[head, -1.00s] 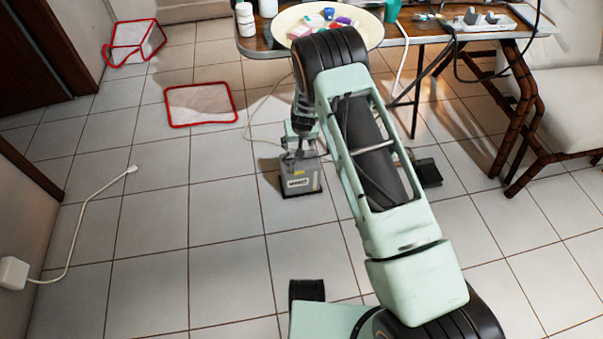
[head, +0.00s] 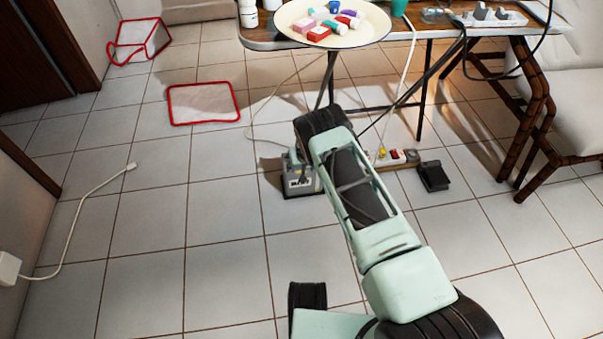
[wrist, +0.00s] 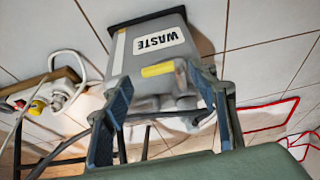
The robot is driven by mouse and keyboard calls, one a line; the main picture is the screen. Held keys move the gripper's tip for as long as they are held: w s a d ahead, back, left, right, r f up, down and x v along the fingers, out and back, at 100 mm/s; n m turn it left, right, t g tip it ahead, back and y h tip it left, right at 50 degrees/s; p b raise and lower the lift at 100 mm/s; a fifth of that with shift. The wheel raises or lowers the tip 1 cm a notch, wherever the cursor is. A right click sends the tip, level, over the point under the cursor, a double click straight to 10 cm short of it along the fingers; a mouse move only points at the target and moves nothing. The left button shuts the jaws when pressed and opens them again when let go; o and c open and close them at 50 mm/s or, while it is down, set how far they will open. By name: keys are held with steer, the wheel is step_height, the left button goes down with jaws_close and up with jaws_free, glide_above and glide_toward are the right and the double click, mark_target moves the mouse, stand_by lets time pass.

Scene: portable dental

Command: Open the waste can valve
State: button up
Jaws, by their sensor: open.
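The waste can (head: 300,184) is a grey box on the tiled floor, partly hidden by my arm in the head view. In the wrist view the waste can (wrist: 150,28) appears inverted, with a white WASTE label. A small yellow piece (wrist: 157,70), which may be the valve handle, shows just below the label. Grey rounded fittings (wrist: 178,104) lie below it in the picture. My gripper (wrist: 156,80) is open, its fingers on either side of the yellow piece. I cannot tell whether they touch it. In the head view my arm hides the gripper.
A power strip with plugs (head: 395,158) and a black pedal (head: 433,176) lie right of the can. A table (head: 262,41) with a loaded tray (head: 290,16) stands behind. Red-edged mesh covers (head: 203,103) lie left. The front-left floor is mostly clear.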

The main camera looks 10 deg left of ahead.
steer(key=shift+x, duration=0.9)
steer(key=shift+r, duration=0.1)
steer(key=c, duration=1)
steer(key=shift+d, duration=0.2)
